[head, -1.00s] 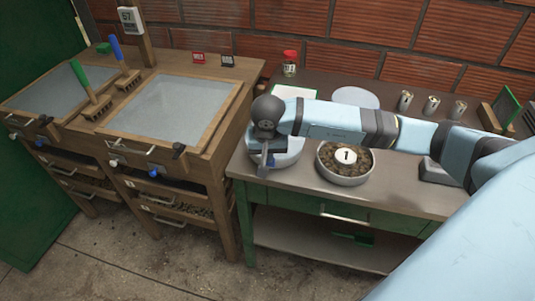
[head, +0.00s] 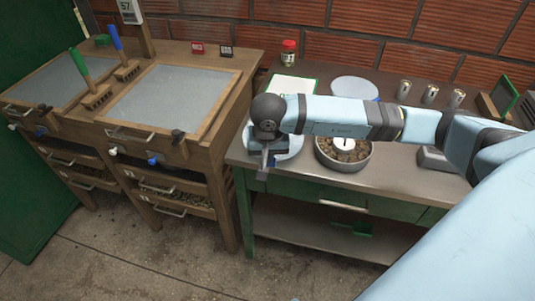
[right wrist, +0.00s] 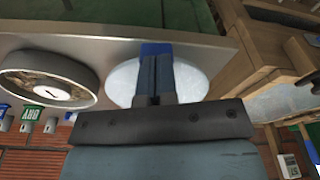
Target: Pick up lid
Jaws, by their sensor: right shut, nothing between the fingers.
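A pale round disc that looks like a lid (head: 290,147) lies on the metal-topped table, left of the bowl. In the right wrist view the pale disc (right wrist: 191,79) lies behind my fingers, with a blue piece (right wrist: 156,48) just past their tips. A second pale disc (head: 354,88) lies farther back; I cannot tell which one is the lid. My right gripper (head: 263,169) is shut and empty over the left edge of the nearer disc, its fingers also in the right wrist view (right wrist: 156,62). Contact is unclear. My left gripper is not in view.
A round bowl of brown pieces with a white tag (head: 325,160) stands right of the nearer disc. A red-topped jar (head: 288,52) and several metal cups (head: 431,93) stand behind. A wooden sorting bench (head: 165,98) is at left.

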